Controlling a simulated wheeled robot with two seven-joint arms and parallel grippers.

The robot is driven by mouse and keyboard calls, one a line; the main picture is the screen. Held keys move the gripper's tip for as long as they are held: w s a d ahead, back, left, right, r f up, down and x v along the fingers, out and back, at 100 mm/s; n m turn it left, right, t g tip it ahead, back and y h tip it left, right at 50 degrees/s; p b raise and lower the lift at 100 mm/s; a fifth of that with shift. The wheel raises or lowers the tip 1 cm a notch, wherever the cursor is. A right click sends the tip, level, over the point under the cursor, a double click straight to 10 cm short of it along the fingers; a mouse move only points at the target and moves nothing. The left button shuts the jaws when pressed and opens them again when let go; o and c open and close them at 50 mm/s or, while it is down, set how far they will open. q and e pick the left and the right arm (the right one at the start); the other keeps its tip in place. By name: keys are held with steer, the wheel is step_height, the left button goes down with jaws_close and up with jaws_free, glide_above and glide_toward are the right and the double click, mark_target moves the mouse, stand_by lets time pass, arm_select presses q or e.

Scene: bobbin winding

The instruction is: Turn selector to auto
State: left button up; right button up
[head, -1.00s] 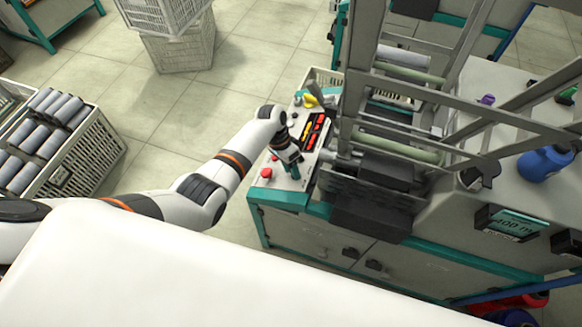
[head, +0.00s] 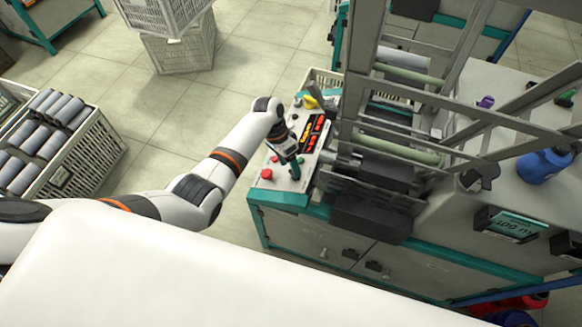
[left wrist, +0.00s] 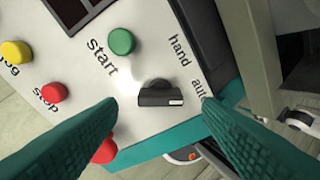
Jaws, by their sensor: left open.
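The selector (left wrist: 160,93) is a black bar knob with a white mark at its right end. It sits on the white control panel (left wrist: 135,75) in the left wrist view, near the printed words "hand" and "auto". The bar lies roughly level in that view; I cannot tell for sure which word it points at. My left gripper (left wrist: 160,112) is open, its teal fingers on either side of the knob and apart from it. In the head view my left gripper (head: 295,170) is over the panel's front part, hiding the knob. My right gripper is not in view.
A green start button (left wrist: 121,41), a red stop button (left wrist: 53,93) and a yellow jog button (left wrist: 15,52) are on the panel. Another red button (left wrist: 104,151) is partly behind the left finger. The machine's metal frame (head: 400,90) rises just right of the panel.

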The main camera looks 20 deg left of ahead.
arm_select(q)
steer(key=v, duration=0.9)
steer(key=shift+r, duration=0.15)
